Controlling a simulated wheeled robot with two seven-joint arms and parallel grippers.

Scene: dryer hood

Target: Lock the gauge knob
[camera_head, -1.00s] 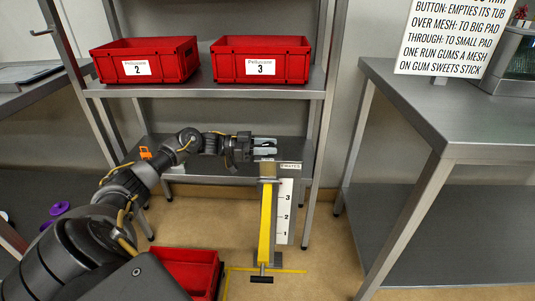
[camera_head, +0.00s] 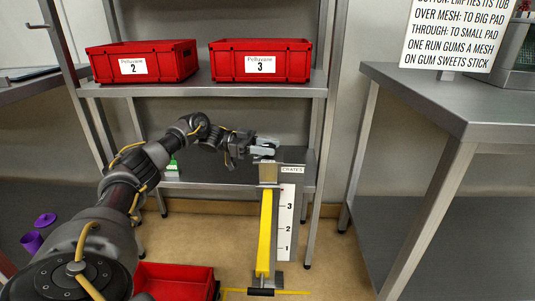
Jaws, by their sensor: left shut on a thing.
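The gauge stands on the floor in front of the shelf rack, with a yellow post (camera_head: 265,235), a white scale plate (camera_head: 286,222) marked 1, 2 and 3, and a grey block (camera_head: 268,173) at its top. A "CRATES" label (camera_head: 292,169) is beside the top. My left gripper (camera_head: 264,147) is at the top of the gauge, its light fingers shut on the gauge knob. The knob itself is mostly hidden by the fingers, so its turn position cannot be seen. My right gripper is not in view.
Two red crates, numbered 2 (camera_head: 143,61) and 3 (camera_head: 261,60), stand on the upper shelf (camera_head: 205,84). Another red crate (camera_head: 176,281) is on the floor left of the gauge. A steel table (camera_head: 445,95) stands at the right. Purple items (camera_head: 45,220) lie at far left.

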